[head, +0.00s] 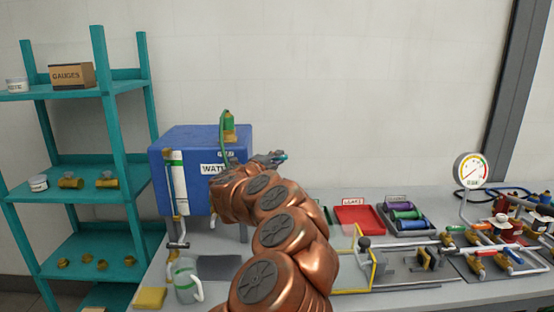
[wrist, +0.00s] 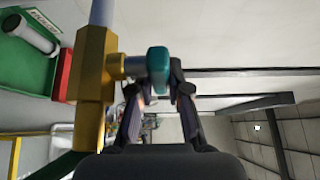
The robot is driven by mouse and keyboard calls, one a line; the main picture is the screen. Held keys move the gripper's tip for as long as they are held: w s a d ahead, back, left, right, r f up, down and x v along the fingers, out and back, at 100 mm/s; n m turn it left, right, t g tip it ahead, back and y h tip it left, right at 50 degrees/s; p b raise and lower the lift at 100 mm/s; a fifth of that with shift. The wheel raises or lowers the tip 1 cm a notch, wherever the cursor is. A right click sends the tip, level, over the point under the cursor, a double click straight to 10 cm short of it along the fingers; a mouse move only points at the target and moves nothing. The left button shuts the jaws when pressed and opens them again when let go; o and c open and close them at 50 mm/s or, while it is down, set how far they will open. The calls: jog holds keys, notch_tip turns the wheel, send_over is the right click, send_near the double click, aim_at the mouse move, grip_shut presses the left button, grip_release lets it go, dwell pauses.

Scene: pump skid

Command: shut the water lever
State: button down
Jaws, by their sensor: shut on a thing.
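The blue water tank (head: 183,150) stands at the left end of the bench, its label partly hidden by my arm. In the wrist view, a brass valve body (wrist: 93,85) with a pale pipe running from it is close on the left. A short stem joins it to the teal water lever (wrist: 157,60). My gripper (wrist: 155,82) is shut on this lever, with a finger on each side. My arm hides the valve there. I cannot tell the lever's turn angle.
A brass fitting (head: 229,132) with a green hose stands on the tank. A clear jug (head: 187,284) and yellow sponge (head: 150,298) are at the front left. A red tray (head: 358,220), spools and valve piping (head: 482,262) fill the right. A teal shelf (head: 75,175) stands left.

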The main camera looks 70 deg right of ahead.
jog(key=shift+f+b, duration=0.2)
jog(key=shift+b, duration=0.25)
jog(key=shift+d+n+t+b, duration=0.1)
jog(key=shift+n+t+b, duration=0.3)
jog(key=shift+t+b, duration=0.55)
jog(key=shift+d+n+t+b, duration=0.1)
jog(key=shift+n+t+b, duration=0.4)
jog(key=shift+b, duration=0.35)
jog(key=shift+w+r+n+t, duration=0.1)
jog(key=shift+r+n+t, duration=0.2)
jog(key=shift+t, duration=0.15)
jog(key=c, duration=1.4)
grip_release()
jog(key=shift+w, duration=0.1)
jog(key=shift+f, duration=0.1)
jog(key=a, duration=1.2)
jog(key=shift+s, duration=0.25)
